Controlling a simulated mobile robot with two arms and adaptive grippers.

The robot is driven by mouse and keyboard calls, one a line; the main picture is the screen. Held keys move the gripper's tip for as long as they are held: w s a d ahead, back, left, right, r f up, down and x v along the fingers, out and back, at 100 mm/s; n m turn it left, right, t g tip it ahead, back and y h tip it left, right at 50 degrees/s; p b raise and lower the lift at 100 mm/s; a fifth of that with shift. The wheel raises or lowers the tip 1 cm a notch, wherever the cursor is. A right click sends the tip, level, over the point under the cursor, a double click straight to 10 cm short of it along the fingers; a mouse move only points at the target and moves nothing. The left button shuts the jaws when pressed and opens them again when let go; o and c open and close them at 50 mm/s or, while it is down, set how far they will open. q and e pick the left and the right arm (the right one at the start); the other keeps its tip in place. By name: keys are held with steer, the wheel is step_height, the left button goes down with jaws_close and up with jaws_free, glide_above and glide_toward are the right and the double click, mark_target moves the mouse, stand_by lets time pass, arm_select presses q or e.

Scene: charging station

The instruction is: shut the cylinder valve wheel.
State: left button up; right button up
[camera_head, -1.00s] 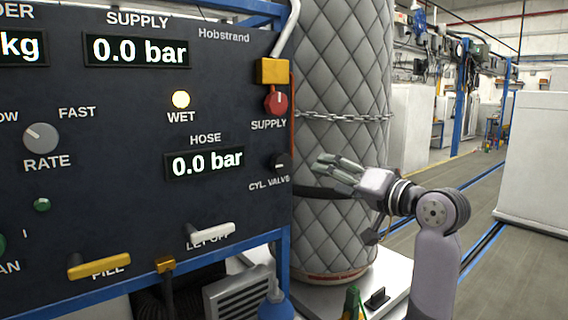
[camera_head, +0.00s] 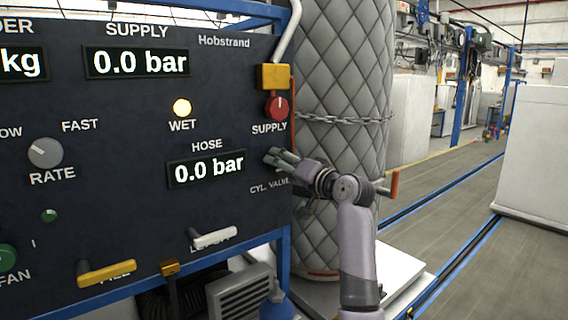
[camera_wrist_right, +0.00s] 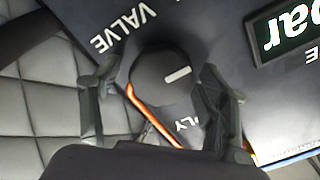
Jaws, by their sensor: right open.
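The cylinder valve wheel is a small round black knob with a white mark. In the right wrist view the knob (camera_wrist_right: 160,78) sits on the dark panel, beside the upside-down "VALVE" lettering. My right gripper (camera_wrist_right: 158,72) is open, with one finger on each side of the knob; whether either finger touches it I cannot tell. In the head view my right gripper (camera_head: 276,158) is at the panel's right edge, above the "CYL. VALVE" label, and hides the knob. My left gripper is not in view.
The red supply knob (camera_head: 277,107) and its yellow block (camera_head: 272,77) are just above my gripper. A quilted grey cylinder (camera_head: 345,75) with a chain (camera_head: 345,119) stands close behind my arm. The white let-off lever (camera_head: 215,238) is below. Floor at right is open.

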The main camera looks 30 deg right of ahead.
steer(key=shift+w, duration=0.1)
steer(key=shift+c, duration=0.3)
steer(key=c, duration=1.1)
